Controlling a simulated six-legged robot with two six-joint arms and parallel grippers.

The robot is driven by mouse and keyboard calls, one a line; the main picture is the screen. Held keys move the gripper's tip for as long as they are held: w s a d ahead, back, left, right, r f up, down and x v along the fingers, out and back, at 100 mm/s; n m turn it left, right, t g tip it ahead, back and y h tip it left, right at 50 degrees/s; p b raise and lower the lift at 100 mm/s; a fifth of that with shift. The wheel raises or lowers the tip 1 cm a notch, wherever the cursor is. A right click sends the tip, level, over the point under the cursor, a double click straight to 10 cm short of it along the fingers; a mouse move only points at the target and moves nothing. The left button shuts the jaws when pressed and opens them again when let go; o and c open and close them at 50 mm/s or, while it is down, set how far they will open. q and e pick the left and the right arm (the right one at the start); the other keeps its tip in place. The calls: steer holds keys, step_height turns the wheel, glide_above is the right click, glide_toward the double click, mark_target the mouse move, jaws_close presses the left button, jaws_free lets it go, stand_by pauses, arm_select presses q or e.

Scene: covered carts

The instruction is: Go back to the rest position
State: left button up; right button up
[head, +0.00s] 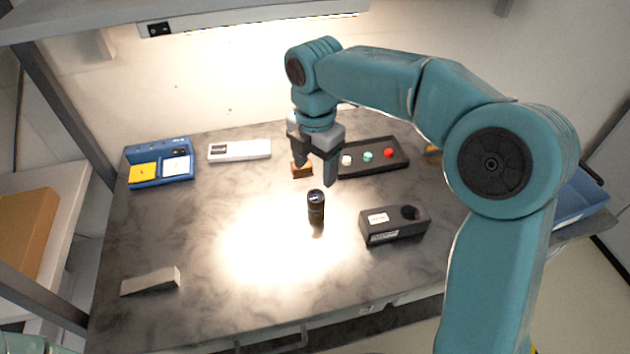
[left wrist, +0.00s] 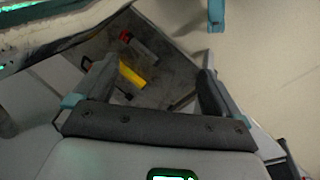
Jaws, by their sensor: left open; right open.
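My right gripper (head: 315,165) reaches over the table from the right in the head view. Its jaws point down and are open, above and behind a black upright cylinder (head: 316,208). A small orange-brown block (head: 301,170) shows beside its left finger; I cannot tell whether they touch. In the left wrist view my left gripper (left wrist: 150,85) is open with nothing between its fingers. Beyond it a yellow object (left wrist: 131,76) and a grey and red object (left wrist: 138,46) show on a dark surface. In the head view only a bit of my left arm shows at the bottom left corner.
The grey table (head: 220,290) carries a blue device (head: 160,180), a white box (head: 240,150), a black tray with coloured knobs (head: 375,169), a dark block with a hole (head: 393,232) and a grey wedge (head: 150,281). A blue bin (head: 582,205) stands right. The table's front middle is clear.

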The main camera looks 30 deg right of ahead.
step_height(320, 180, up, 2)
steer(key=shift+r, duration=0.1)
stand_by(0.6)
